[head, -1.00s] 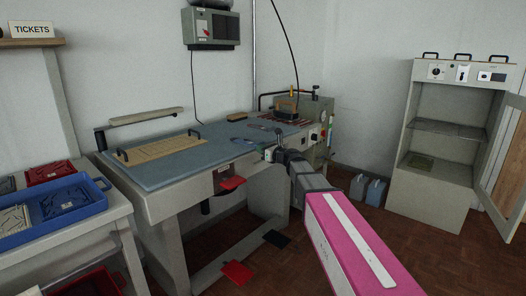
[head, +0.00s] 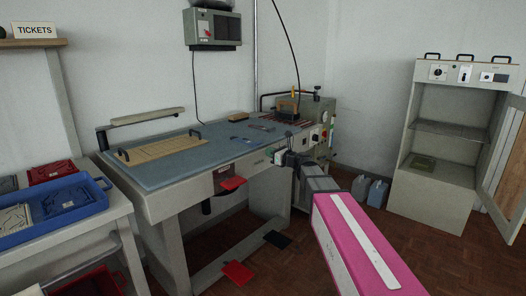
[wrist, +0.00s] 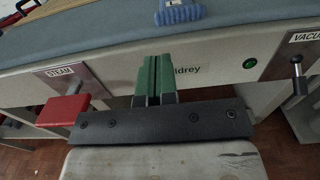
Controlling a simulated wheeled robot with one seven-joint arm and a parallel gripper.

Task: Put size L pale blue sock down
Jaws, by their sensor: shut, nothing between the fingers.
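A pale blue ribbed piece (wrist: 180,12), which looks like the sock, lies on the blue-grey tabletop close to its front edge in the wrist view. Its far part is cut off by the frame, and no size mark can be read. A small blue shape (head: 239,142) lies on the tabletop in the head view; I cannot tell if it is the same piece. My gripper (wrist: 155,82) has its green fingers together with nothing between them. It is in front of the table's front panel, apart from the blue piece. In the head view my gripper (head: 279,158) is at the table's right front.
The blue-grey table (head: 150,178) carries a tan board (head: 160,148) with handles. The panel has a red STEAM lever (wrist: 63,108) and a VACUUM lever (wrist: 297,72). A blue tray (head: 60,221) stands left. An open cabinet (head: 445,140) stands right.

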